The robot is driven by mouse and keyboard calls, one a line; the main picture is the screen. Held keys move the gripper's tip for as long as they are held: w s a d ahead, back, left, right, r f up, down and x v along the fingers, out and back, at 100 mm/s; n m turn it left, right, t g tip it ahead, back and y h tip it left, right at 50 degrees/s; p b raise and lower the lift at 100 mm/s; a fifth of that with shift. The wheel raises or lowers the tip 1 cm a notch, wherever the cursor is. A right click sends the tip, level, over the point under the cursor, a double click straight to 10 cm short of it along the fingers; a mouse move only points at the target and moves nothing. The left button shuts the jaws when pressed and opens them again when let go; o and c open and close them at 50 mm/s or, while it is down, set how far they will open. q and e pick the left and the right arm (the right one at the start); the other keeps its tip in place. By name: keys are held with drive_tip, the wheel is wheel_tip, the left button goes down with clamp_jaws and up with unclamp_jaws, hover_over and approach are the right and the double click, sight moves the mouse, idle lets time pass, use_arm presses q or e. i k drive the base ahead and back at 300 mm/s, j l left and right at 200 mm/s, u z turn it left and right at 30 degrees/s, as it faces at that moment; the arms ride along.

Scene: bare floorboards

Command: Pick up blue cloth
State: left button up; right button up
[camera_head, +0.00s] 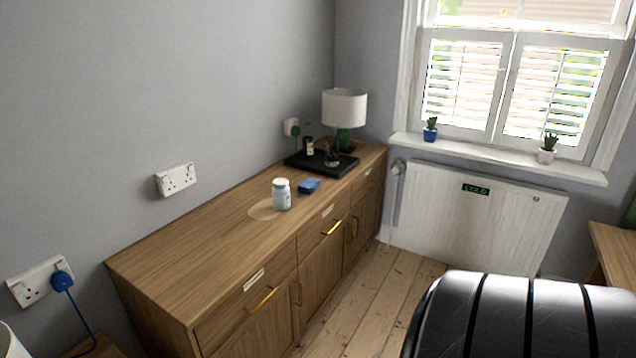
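Neither of my grippers shows in the head view, so nothing is seen holding the cloth.
A black ribbed object (530,318) fills the lower right. A radiator (475,215) stands under the window. Floorboards (375,300) in front of the sideboard are clear.

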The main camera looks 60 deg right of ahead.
sight(309, 185)
drive_tip(key=z, duration=0.5)
drive_tip(key=i+j+z, duration=0.1)
drive_tip(key=z, duration=0.35)
drive_tip(key=j+z, duration=0.1)
drive_tip(key=z, duration=0.4)
drive_tip(key=i+j+z, duration=0.1)
drive_tip(key=z, duration=0.35)
